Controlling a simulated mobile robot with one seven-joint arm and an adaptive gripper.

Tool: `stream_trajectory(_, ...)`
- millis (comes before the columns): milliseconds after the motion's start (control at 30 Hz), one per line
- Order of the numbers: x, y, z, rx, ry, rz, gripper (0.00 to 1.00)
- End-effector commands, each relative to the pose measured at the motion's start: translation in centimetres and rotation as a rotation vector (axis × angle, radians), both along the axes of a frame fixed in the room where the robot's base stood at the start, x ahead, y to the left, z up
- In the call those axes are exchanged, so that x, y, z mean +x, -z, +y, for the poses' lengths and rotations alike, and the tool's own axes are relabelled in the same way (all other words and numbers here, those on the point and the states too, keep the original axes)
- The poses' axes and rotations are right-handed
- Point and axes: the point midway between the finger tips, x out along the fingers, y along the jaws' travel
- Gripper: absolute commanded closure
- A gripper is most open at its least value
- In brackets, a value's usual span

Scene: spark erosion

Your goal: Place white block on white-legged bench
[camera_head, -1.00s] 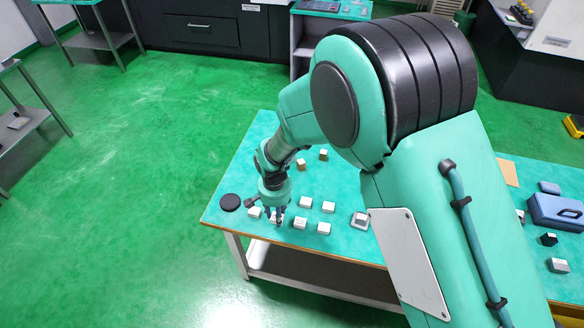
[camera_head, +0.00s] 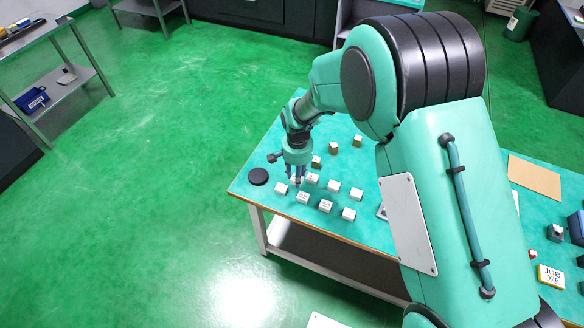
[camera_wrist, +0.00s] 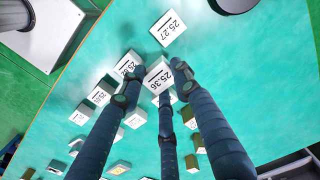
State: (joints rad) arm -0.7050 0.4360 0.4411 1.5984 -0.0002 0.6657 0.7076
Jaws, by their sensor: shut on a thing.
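My gripper (camera_wrist: 165,80) is shut on a white block (camera_wrist: 158,76) marked 25.36, seen between its fingers in the wrist view. In the head view my gripper (camera_head: 297,177) is over the left part of the teal-topped bench with white legs (camera_head: 258,228). The held block is mostly hidden by the fingers there. Several similar white blocks stand on the bench top around and below the gripper, one marked 25.27 (camera_wrist: 168,28) in the wrist view. I cannot tell the held block's exact height above the top.
A black disc (camera_head: 258,176) lies near the bench's left corner. Brown-sided blocks (camera_head: 357,141) stand farther back. A brown sheet (camera_head: 535,177) and a yellow-edged JOB sign (camera_head: 551,277) are on the right. A grey metal shelf (camera_head: 75,90) stands at far left across open green floor.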

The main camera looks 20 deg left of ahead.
Motion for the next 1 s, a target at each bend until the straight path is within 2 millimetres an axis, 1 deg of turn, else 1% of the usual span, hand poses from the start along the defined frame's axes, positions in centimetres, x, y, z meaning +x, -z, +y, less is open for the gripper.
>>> stream_trajectory(33,0.8,0.3,0.6,0.0,0.0,0.0,1.0)
stream_trajectory(200,3.0,0.6,2.4,0.0,0.0,0.0,1.0)
stream_trajectory(400,4.8,0.6,3.9,0.001,0.0,-0.001,1.0)
stream_trajectory(533,5.2,0.6,4.2,0.0,0.0,0.0,1.0)
stream_trajectory(867,5.3,0.6,4.2,0.0,0.0,0.0,1.0)
stream_trajectory(1000,5.8,0.7,4.6,0.0,0.0,0.0,1.0)
